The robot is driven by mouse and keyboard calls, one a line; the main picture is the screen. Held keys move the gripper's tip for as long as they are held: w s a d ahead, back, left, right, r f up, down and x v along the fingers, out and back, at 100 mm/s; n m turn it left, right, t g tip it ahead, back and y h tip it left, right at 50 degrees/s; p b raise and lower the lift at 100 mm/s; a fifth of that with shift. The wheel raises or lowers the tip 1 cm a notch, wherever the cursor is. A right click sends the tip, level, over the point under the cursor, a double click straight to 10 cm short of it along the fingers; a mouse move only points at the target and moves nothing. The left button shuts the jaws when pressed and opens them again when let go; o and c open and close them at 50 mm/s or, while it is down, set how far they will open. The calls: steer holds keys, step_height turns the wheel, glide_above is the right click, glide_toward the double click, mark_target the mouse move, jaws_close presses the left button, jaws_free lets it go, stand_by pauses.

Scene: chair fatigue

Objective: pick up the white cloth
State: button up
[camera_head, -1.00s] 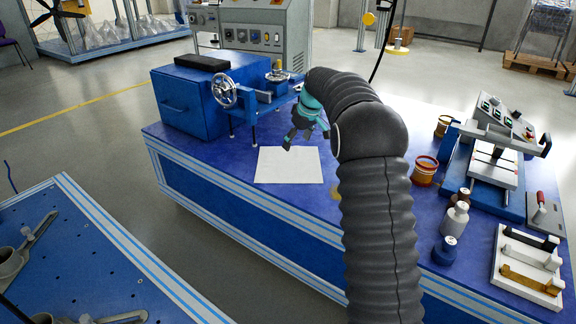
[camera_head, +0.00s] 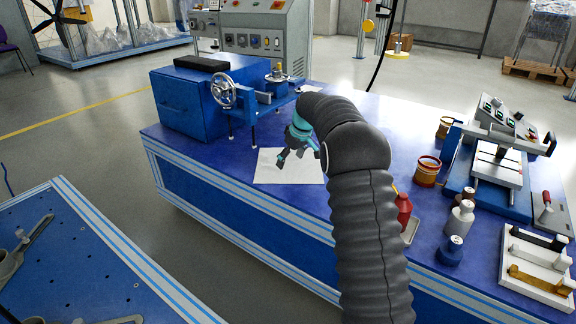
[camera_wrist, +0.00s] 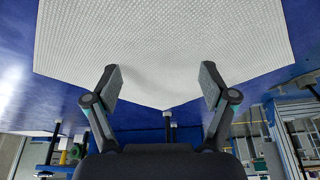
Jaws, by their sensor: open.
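The white cloth (camera_head: 283,168) lies flat on the blue table top, left of my arm in the head view. In the wrist view the white cloth (camera_wrist: 165,45) fills the upper middle and its woven texture shows. My gripper (camera_head: 296,156) is over the cloth's upper right part in the head view. In the wrist view my gripper (camera_wrist: 160,85) has its two fingers wide apart, with cloth showing between them and nothing held. I cannot tell whether the fingertips touch the cloth.
A blue machine with a handwheel (camera_head: 223,92) stands behind the cloth. To the right are a red bottle (camera_head: 403,209), an orange jar (camera_head: 427,172), a grey bottle (camera_head: 460,217), a dark blue bottle (camera_head: 451,250) and a white rack (camera_head: 538,264). The table left of the cloth is clear.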

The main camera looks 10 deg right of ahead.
steer(key=shift+f, duration=0.15)
steer(key=shift+w+a+f, duration=0.1)
steer(key=shift+f, duration=0.1)
steer(key=shift+c, duration=0.3)
steer(key=c, duration=0.8)
steer(key=shift+f, duration=0.3)
jaws_close()
step_height(320, 180, up, 13)
steer(key=p, duration=0.9)
steer(key=shift+f, duration=0.2)
steer(key=shift+r+p, duration=0.1)
steer(key=shift+p, duration=0.2)
